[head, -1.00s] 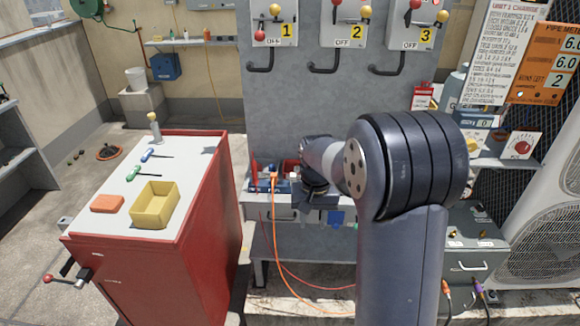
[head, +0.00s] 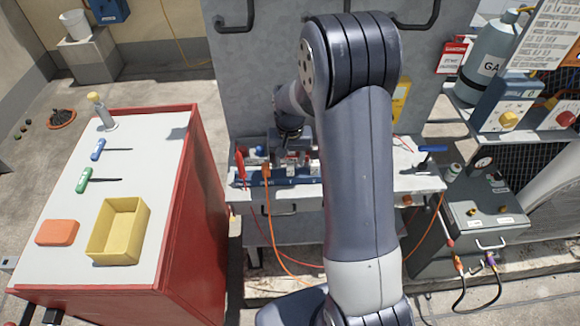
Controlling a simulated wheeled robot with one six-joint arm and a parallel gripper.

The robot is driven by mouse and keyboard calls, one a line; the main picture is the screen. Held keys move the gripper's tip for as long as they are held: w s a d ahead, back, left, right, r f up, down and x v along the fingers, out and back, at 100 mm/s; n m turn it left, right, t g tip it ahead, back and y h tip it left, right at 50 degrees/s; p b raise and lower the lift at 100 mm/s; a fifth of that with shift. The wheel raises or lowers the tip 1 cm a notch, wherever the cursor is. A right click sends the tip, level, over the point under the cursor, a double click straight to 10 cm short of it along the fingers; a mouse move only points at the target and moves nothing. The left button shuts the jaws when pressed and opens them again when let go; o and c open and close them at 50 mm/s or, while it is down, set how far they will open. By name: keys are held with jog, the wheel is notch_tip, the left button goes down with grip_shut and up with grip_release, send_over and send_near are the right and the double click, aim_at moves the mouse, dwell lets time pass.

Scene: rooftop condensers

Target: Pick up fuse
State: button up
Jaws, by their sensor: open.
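My gripper (head: 291,160) is above the narrow grey workbench (head: 375,182) at the foot of the grey panel, over a blue rack (head: 300,180). Its jaws are small and partly hidden by my arm, but they look open. Small metallic and pale parts sit in or by the rack just under the gripper. I cannot tell which of them is the fuse, nor whether the jaws surround or touch anything.
An orange plug and cable (head: 267,175) and a red-handled probe (head: 240,168) are close left of the gripper. A blue-handled tool (head: 432,150) is at the bench's right end. A red cabinet (head: 185,215) with a yellow bin (head: 119,230) stands left.

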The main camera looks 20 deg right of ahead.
aim_at(290, 164)
jog(key=shift+f, duration=1.6)
jog(key=shift+c, duration=0.6)
grip_shut()
